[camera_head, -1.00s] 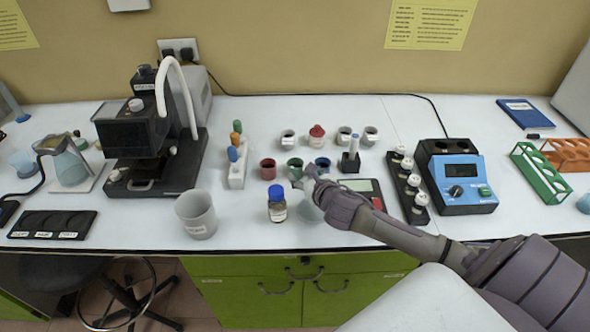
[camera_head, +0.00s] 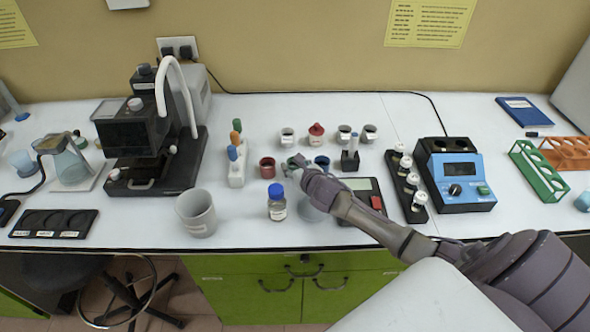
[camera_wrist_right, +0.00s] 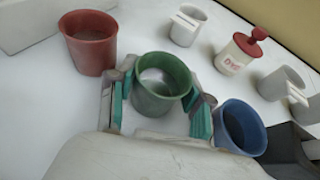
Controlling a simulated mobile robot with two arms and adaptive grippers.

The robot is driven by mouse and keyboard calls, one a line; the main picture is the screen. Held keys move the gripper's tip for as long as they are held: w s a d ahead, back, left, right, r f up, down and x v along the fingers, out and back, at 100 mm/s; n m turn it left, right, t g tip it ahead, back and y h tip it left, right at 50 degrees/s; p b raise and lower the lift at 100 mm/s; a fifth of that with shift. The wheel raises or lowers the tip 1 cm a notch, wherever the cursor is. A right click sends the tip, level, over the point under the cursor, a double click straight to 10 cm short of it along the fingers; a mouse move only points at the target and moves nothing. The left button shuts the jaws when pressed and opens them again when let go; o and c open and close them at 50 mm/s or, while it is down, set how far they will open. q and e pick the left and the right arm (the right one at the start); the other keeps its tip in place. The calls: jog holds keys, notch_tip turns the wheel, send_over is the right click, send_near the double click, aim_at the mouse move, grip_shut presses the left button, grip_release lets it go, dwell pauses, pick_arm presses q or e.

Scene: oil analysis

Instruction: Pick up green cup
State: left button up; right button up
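The green cup (camera_wrist_right: 161,84) stands upright on the white bench. In the right wrist view it sits between the two fingers of my right gripper (camera_wrist_right: 160,112), with green pads on either side. The fingers are spread around the cup; a small gap seems to show on the left side, and the right finger is very near or at the wall. In the head view the green cup (camera_head: 288,168) is mostly hidden by my right gripper (camera_head: 296,165). My left gripper is not in view.
A red cup (camera_wrist_right: 90,42) stands left of the green cup, and a blue cup (camera_wrist_right: 240,127) stands close to the right finger. White cups and a red-capped container (camera_head: 316,133) stand behind. A blue-capped bottle (camera_head: 277,202) and a large beaker (camera_head: 197,213) stand in front.

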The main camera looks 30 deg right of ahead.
jog(key=c, duration=0.6)
